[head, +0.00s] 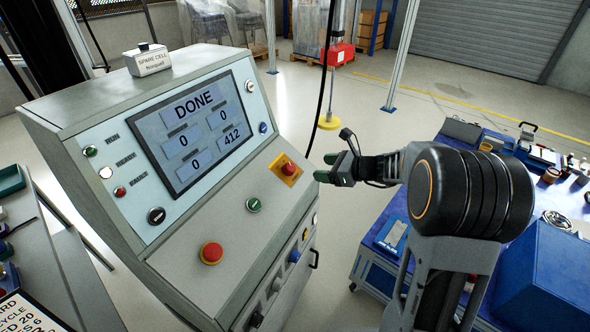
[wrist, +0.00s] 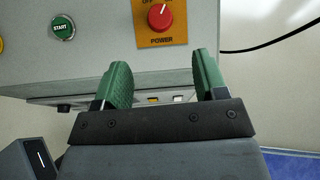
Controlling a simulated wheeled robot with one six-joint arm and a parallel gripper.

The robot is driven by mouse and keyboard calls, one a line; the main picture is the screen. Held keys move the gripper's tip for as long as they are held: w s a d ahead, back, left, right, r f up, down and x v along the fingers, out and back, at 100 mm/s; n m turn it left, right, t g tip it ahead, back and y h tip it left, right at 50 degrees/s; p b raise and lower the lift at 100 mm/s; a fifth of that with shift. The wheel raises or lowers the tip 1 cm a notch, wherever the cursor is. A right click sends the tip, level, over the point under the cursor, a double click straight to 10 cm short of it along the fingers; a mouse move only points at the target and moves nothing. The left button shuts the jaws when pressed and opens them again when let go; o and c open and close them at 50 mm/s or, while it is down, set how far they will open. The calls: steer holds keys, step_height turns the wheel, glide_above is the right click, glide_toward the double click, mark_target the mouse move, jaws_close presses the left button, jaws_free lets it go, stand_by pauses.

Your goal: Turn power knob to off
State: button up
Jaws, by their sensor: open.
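The red power knob (head: 289,168) sits on a yellow-orange plate at the right end of the grey console (head: 179,257). In the wrist view the red knob (wrist: 160,17) has a white pointer line and the word POWER below it; OFF shows at upper left, cut by the frame's top edge. The pointer looks near upright with a slight tilt. My gripper (head: 327,167) has green finger pads and is to the right of the knob, apart from it. In the wrist view my gripper (wrist: 162,80) is open and empty, its fingertips just below the plate.
A green START button (head: 253,205) and a red mushroom button (head: 211,253) are on the same console, left of the knob. The screen (head: 194,131) reads DONE. A blue workbench with tools (head: 385,258) stands at right. A black cable (head: 322,80) hangs behind my gripper.

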mark_target(291, 167)
steer(key=x, duration=1.1)
steer(key=shift+w+a+f, duration=0.1)
steer(key=shift+a, duration=0.05)
steer(key=shift+c, duration=0.4)
steer(key=c, duration=0.8)
